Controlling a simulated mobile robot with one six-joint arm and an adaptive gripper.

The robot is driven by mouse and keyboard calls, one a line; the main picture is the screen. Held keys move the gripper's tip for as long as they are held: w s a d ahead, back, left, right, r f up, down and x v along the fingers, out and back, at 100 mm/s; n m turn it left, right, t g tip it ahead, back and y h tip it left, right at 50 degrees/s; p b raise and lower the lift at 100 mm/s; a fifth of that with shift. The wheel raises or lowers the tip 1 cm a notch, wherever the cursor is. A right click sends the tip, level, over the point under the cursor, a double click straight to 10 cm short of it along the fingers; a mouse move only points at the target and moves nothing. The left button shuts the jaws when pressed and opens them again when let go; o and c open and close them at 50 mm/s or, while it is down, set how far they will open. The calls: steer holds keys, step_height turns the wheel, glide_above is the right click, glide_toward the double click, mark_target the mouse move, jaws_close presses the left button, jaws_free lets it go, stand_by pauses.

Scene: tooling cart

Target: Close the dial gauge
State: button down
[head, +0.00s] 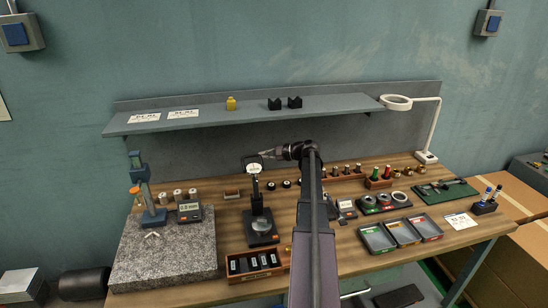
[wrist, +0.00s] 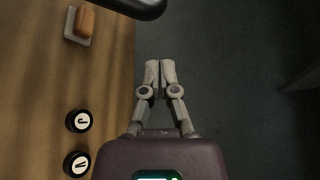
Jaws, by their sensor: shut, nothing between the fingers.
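The dial gauge (head: 254,169) has a round white face and sits upright on a black stand with a dark base, left of the middle of the bench. A dark rounded shape shows just behind and above its face; I cannot tell whether it is a raised cover. My gripper (head: 263,155) reaches in from the right, close by the top of the gauge. In the wrist view my gripper (wrist: 160,66) has its fingertips together with nothing between them. A dark rounded edge, possibly part of the gauge, crosses the top of that view, apart from the fingertips. Contact is unclear in the head view.
A grey shelf (head: 205,117) runs above the bench. A granite block (head: 165,262) with a blue stand (head: 150,200) is at left. Black knobs (wrist: 78,121) and a small brown block (wrist: 88,23) lie below my gripper. Trays (head: 403,232) stand at right.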

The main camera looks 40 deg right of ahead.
steer(key=shift+s+a+r+p, duration=1)
steer(key=shift+s+a+p, duration=0.15)
steer(key=shift+s+a, duration=0.1)
steer(key=shift+s, duration=0.15)
